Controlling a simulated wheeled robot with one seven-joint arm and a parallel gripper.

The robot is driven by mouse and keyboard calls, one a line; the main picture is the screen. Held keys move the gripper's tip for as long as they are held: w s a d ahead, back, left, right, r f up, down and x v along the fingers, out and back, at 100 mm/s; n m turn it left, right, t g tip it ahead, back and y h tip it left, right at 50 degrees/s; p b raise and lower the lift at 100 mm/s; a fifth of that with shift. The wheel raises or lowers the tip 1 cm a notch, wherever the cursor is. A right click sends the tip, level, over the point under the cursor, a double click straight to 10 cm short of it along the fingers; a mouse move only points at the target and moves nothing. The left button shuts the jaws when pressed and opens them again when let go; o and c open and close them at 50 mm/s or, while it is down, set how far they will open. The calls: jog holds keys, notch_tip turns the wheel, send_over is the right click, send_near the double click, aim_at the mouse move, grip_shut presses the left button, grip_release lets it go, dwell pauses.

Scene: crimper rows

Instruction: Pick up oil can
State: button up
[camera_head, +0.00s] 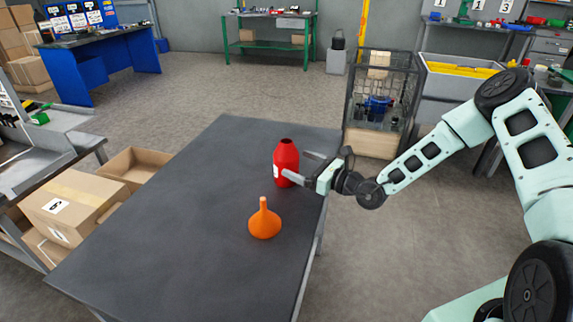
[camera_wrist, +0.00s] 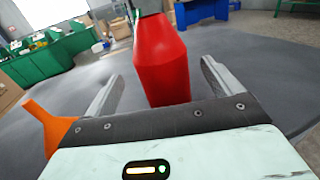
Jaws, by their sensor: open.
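The oil can is a red bottle-shaped can (camera_head: 287,160) with a dark top and a pale label, upright on the dark grey table (camera_head: 180,220) near its right edge. My gripper (camera_head: 300,167) is at the can, reaching in level from the right. In the wrist view the red can (camera_wrist: 161,60) stands between the two open fingers of my gripper (camera_wrist: 158,80), with a gap showing on each side.
An orange funnel (camera_head: 264,220) stands on the table in front of the can; it shows at the left in the wrist view (camera_wrist: 48,127). The left part of the table is clear. A wire cage (camera_head: 382,95) stands beyond the table's right far corner. Cardboard boxes (camera_head: 72,200) are at the left.

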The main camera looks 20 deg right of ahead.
aim_at(286, 157)
jog(key=shift+p+x, duration=0.55)
jog(key=shift+x, duration=2.25)
jog(key=shift+r, duration=0.15)
jog(key=shift+c, duration=0.3)
jog(key=c, duration=1)
jog(key=shift+c, duration=0.6)
jog(key=shift+r, duration=0.2)
